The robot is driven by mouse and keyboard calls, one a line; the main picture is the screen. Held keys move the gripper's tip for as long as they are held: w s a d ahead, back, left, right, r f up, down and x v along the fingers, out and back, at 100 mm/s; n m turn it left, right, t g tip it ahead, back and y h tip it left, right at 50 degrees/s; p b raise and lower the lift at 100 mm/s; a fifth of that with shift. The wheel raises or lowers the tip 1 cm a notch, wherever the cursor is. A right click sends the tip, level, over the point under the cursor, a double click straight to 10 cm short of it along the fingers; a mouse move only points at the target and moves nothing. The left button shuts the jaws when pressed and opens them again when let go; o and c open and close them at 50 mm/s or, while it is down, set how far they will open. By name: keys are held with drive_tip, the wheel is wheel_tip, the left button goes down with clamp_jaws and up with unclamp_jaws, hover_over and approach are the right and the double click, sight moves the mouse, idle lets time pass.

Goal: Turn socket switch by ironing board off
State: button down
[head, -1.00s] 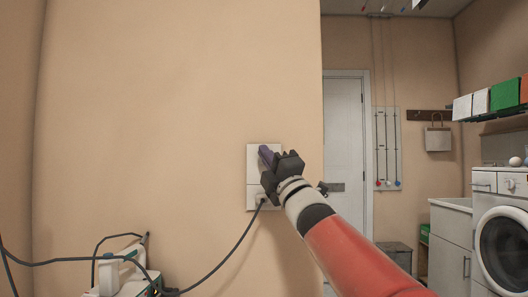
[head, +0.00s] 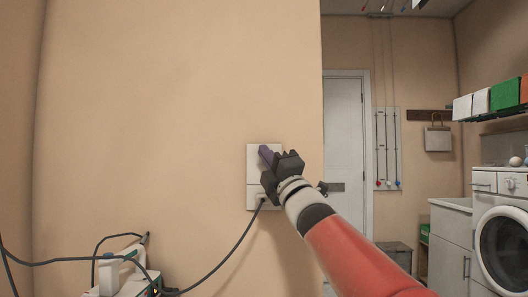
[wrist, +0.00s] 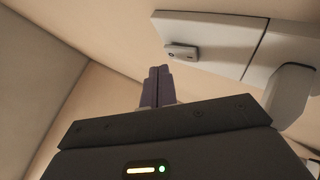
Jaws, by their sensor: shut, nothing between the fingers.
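A white wall socket plate (head: 252,158) is on the beige wall, partly hidden by my gripper in the head view. Its small raised switch (wrist: 181,52) shows in the wrist view. A plug (wrist: 290,95) sits in the lower half of the plate, with a dark cable running down from it. My gripper (head: 267,155) is shut and empty in front of the plate. In the wrist view its purple fingertips (wrist: 160,70) are beside and just short of the switch, with a small gap in the picture. The ironing board is not clearly visible.
A white and green appliance (head: 125,278), apparently an iron, stands at the lower left with cables and a small orange light. A door (head: 343,130) is behind the wall's right edge. A washing machine (head: 500,235) stands at the right. The wall left of the socket is bare.

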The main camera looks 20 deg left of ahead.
drive_tip(key=shift+w, duration=0.1)
idle(0.3)
drive_tip(key=shift+w+a, duration=0.1)
drive_tip(key=shift+w, duration=0.2)
drive_tip(key=shift+w+r, duration=0.1)
drive_tip(key=shift+w, duration=0.2)
idle(0.5)
idle(0.3)
drive_tip(key=shift+s+b, duration=0.7)
drive_tip(key=shift+b, duration=0.05)
drive_tip(key=shift+s, duration=0.1)
drive_tip(key=s+b, duration=0.1)
drive_tip(key=s+d+b, duration=0.1)
drive_tip(key=s+b, duration=0.2)
drive_tip(key=shift+s+d+f, duration=0.2)
drive_tip(key=shift+s+f, duration=0.1)
drive_tip(key=shift+f, duration=0.1)
